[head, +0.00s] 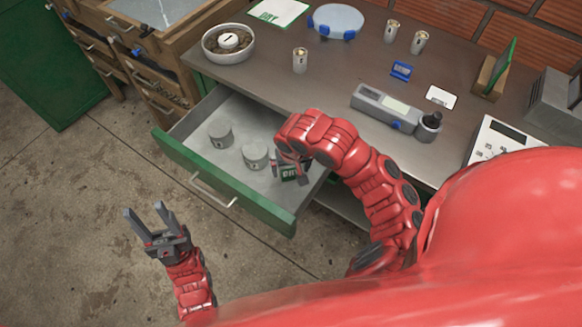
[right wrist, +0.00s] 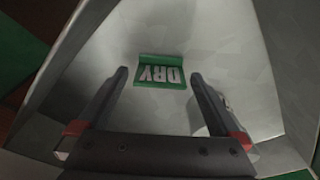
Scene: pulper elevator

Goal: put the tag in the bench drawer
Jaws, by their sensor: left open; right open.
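The tag (right wrist: 160,74) is green with white "DRY" lettering and lies on the floor of the open bench drawer (head: 228,182). It also shows in the head view, partly hidden under my right gripper (head: 288,168). My right gripper is open and points down into the drawer. In the right wrist view the tag lies beyond the fingertips, between their lines, and no finger is seen gripping it. My left gripper (head: 144,210) is open and empty, over the floor in front of the drawer.
Two grey weights (head: 221,134) (head: 255,156) sit in the drawer. On the bench (head: 270,60) are a bowl (head: 228,55), small cylinders (head: 300,60), a blue clip (head: 402,70), a grey device (head: 384,108) and a white card (head: 441,97). The floor left of the drawer is clear.

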